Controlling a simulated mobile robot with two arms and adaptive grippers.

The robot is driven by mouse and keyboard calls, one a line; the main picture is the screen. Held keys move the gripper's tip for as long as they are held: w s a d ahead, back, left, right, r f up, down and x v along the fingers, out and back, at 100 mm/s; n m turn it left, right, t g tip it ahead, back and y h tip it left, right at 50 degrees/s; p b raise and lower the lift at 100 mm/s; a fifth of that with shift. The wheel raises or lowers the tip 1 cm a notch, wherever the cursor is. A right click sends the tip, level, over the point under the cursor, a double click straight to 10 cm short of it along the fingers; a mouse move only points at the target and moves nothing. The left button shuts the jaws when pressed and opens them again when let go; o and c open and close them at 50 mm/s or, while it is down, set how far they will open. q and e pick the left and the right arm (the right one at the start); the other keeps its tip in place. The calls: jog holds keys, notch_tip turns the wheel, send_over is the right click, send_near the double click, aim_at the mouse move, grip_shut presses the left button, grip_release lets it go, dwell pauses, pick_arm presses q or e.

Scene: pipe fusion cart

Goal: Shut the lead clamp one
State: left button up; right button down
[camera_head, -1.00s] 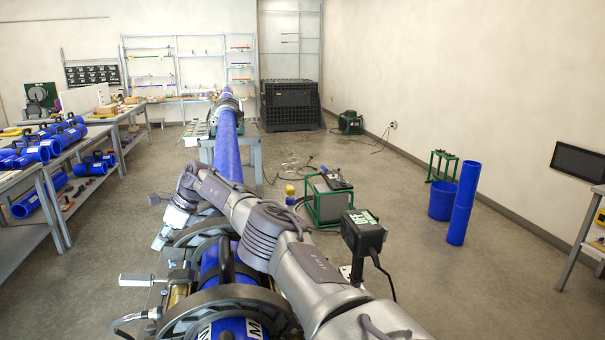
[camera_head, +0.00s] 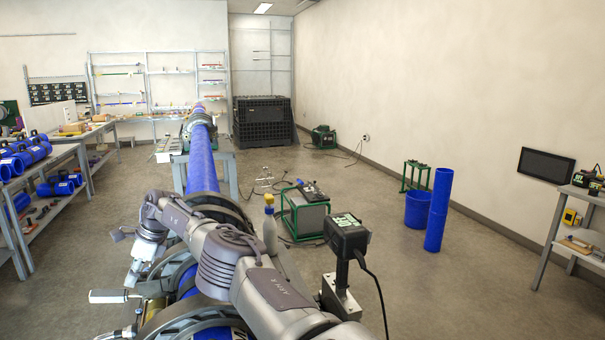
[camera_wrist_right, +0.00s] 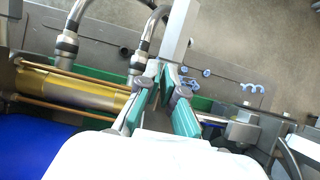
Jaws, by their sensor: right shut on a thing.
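The blue pipe (camera_head: 203,160) runs away from me along the cart, inside several grey ring clamps (camera_head: 222,208). My right arm reaches over the pipe. Its gripper (camera_head: 135,270) points down at the left side of the clamps. In the right wrist view, my right gripper (camera_wrist_right: 166,92) has its teal-padded fingers close around a grey metal piece, seemingly a clamp lever (camera_wrist_right: 178,35). I cannot tell for sure which clamp it belongs to. A nearer clamp handle (camera_head: 108,296) sticks out left in the head view. My left gripper is not in view.
A gold cylinder (camera_wrist_right: 75,88) and bent hose fittings (camera_wrist_right: 142,45) lie close to the gripper. A spray bottle (camera_head: 269,225) and a green-framed box (camera_head: 305,212) stand right of the cart. Workbenches with blue fittings (camera_head: 25,155) stand at left.

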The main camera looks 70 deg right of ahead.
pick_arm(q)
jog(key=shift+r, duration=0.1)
pick_arm(e)
jog(key=shift+s+d+f, duration=0.2)
jog(key=shift+s+d, duration=0.15)
jog(key=shift+d, duration=0.15)
notch_tip(320, 180, up, 4)
jog(key=p, duration=0.4)
jog(key=shift+a+r, duration=0.15)
jog(key=shift+r, duration=0.05)
jog(key=shift+d+r+b, duration=0.15)
jog(key=shift+r+b, duration=0.35)
jog(key=shift+r, duration=0.1)
jog(key=shift+d+r+b, duration=0.15)
jog(key=shift+r+b, duration=0.3)
jog(key=shift+r, duration=0.15)
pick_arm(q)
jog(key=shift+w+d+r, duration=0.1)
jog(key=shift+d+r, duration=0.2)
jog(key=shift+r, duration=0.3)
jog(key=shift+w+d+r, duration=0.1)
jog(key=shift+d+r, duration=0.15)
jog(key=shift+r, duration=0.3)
pick_arm(e)
notch_tip(320, 180, up, 8)
jog(key=a, duration=0.1)
jog(key=shift+w+f, duration=0.25)
jog(key=shift+a, duration=0.1)
